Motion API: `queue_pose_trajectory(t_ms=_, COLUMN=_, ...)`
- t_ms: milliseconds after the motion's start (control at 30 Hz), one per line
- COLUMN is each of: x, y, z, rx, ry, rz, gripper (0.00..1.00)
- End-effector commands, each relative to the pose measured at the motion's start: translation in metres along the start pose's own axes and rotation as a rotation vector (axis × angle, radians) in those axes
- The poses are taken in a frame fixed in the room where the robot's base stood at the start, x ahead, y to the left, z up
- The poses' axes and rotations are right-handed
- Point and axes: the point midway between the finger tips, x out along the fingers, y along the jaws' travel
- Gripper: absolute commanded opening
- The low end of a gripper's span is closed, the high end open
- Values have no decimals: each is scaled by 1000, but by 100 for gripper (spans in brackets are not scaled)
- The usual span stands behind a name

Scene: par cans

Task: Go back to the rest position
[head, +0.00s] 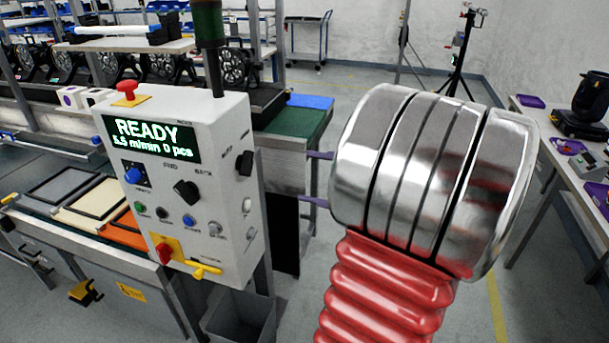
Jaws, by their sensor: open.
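My gripper (304,177) shows at the middle of the head view. Its two thin purple fingers stick out to the left from behind the large silver wrist of my arm. The fingers are apart, with nothing seen between them. The silver wrist and the red ribbed arm below it fill the right centre and hide the gripper's body. The fingers appear just right of the control box (220,130), with a gap in the picture. The box's screen reads "READY", "5.5 m/min 0 pcs".
A conveyor with a green belt (298,122) runs behind the box. Framed panels (92,198) lie at left. A grey bin (240,318) stands below the box. A white table (548,130) stands at right. A trolley (307,38) and tripod (459,65) stand behind; open floor lies between.

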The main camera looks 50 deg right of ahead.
Motion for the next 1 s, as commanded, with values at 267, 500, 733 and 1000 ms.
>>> queue_pose_trajectory(t_ms=267, x=-3, y=0, z=0, rx=0, ry=0, rz=0, gripper=62)
queue_pose_trajectory(t_ms=500, x=-3, y=0, z=0, rx=-1, ry=0, rz=0, gripper=62)
queue_pose_trajectory(t_ms=733, x=-1, y=1, z=1, rx=-1, ry=0, rz=6, gripper=62)
queue_pose_trajectory(t_ms=1000, x=38, y=29, z=12, rx=-13, ry=1, rz=175, gripper=62)
